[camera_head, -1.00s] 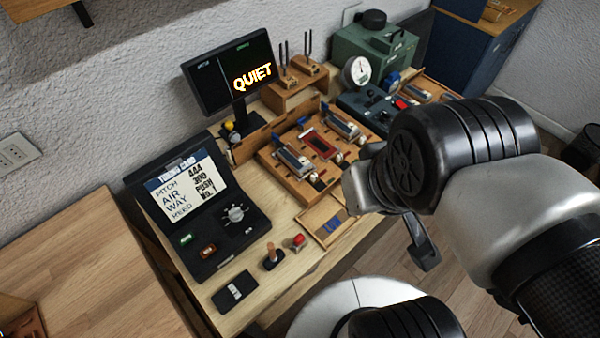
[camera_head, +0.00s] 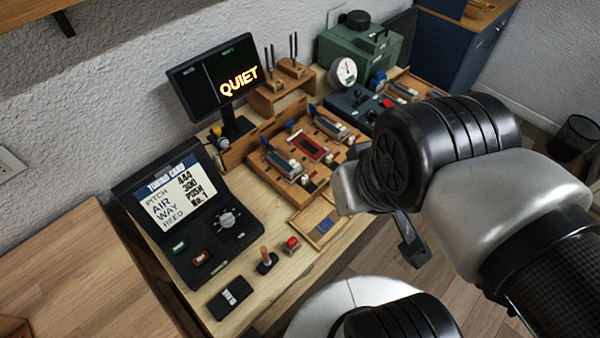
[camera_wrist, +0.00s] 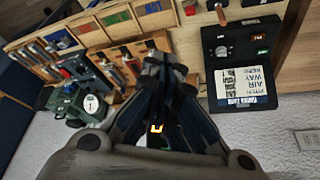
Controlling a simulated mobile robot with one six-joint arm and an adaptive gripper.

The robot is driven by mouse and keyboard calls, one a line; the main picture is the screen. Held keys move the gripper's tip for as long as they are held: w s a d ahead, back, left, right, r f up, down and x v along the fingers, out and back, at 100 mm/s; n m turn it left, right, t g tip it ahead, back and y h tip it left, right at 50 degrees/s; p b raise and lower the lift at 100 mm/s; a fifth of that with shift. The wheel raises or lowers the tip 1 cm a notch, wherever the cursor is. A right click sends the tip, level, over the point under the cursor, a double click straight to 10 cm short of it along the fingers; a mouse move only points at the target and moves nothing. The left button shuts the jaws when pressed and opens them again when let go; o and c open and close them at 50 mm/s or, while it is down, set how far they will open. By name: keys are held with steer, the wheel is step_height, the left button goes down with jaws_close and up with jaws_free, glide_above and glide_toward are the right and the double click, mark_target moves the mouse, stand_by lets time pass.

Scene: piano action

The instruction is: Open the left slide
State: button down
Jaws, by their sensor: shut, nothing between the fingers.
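A wooden block (camera_head: 271,185) on the light wooden bench carries two metal slide units with a red-framed piece between them. The left slide (camera_head: 283,164) is a grey metal bar with a blue end; the right slide (camera_head: 331,126) looks alike. I cannot tell from here whether the left slide is shifted. In the wrist view my gripper (camera_wrist: 166,72) has its fingers together, with nothing seen between them. It appears over the bench, overlapping the block's edge in the picture, and I cannot tell its height.
A black console with a "tuning card" screen (camera_head: 178,187) stands at the left of the bench, with a joystick (camera_head: 266,260) in front. A monitor reading "QUIET" (camera_head: 212,83) stands behind. A green machine (camera_head: 358,45) and dial gauge (camera_head: 344,71) stand at the back right.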

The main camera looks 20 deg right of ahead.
steer(key=c, duration=2.1)
jaws_free()
steer(key=shift+w+r, duration=0.15)
steer(key=shift+w, duration=0.15)
steer(key=shift+c, duration=0.2)
steer(key=o, duration=0.4)
steer(key=shift+n+g, duration=0.7)
steer(key=shift+n, duration=0.2)
steer(key=w, duration=0.6)
steer(key=shift+w+r+p, duration=0.3)
steer(key=shift+w+p, duration=0.05)
steer(key=shift+w, duration=0.05)
steer(key=shift+o, duration=1.1)
steer(key=w+f+n+g, duration=0.1)
steer(key=w, duration=0.5)
steer(key=shift+f, duration=0.3)
steer(key=n+g+p, duration=0.1)
steer(key=n+g, duration=0.1)
steer(key=n, duration=0.1)
glide_above(305, 176)
step_height(305, 176, down, 10)
step_height(305, 176, down, 17)
steer(key=b, duration=0.4)
steer(key=shift+f+b, duration=0.15)
steer(key=shift+b, duration=0.15)
steer(key=shift+c, duration=0.4)
